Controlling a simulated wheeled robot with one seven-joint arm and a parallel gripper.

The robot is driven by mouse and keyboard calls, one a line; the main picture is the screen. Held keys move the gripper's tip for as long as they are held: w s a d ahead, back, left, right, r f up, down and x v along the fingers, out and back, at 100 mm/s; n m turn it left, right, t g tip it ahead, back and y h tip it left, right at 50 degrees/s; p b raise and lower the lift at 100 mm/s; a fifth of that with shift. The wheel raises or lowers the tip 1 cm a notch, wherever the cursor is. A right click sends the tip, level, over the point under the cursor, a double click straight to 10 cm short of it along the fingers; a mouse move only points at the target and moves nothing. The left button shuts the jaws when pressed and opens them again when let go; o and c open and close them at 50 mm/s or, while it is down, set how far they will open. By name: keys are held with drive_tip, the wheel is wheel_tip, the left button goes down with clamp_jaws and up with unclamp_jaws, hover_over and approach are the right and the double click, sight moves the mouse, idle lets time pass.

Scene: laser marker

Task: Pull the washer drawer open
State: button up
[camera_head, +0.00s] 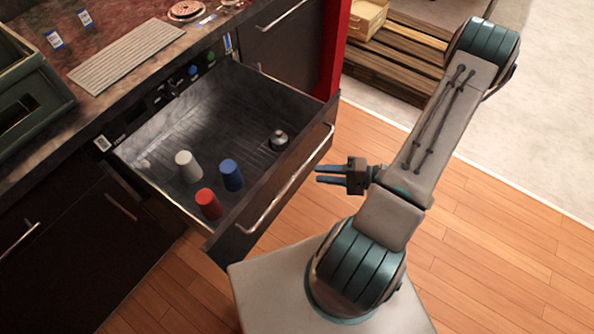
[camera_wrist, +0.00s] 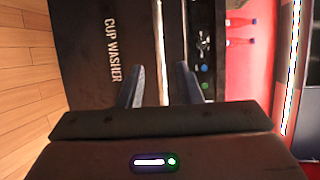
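The washer drawer (camera_head: 262,196) stands well out from the dark counter. A long silver bar handle (camera_head: 290,177) runs along its front. In the wrist view the dark drawer front reads "CUP WASHER" (camera_wrist: 95,45), and the handle (camera_wrist: 158,40) shows between my finger lines. My gripper (camera_head: 318,173) is open, with two dark fingers apart and nothing between them in the head view. It is in front of the handle, on its right, seemingly a short gap away. The open fingers also show in the wrist view (camera_wrist: 159,75).
Inside the drawer are a white cup (camera_head: 188,167), a red cup (camera_head: 209,204), a blue cup (camera_head: 231,175) and a small grey object (camera_head: 278,140). The counter (camera_head: 90,98) holds a ribbed tray and a green crate (camera_head: 28,88). The wood floor (camera_head: 480,240) at right is clear.

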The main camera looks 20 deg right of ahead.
sight(300, 171)
drive_tip(key=x, duration=0.7)
drive_tip(key=shift+w+a, duration=0.1)
clamp_jaws()
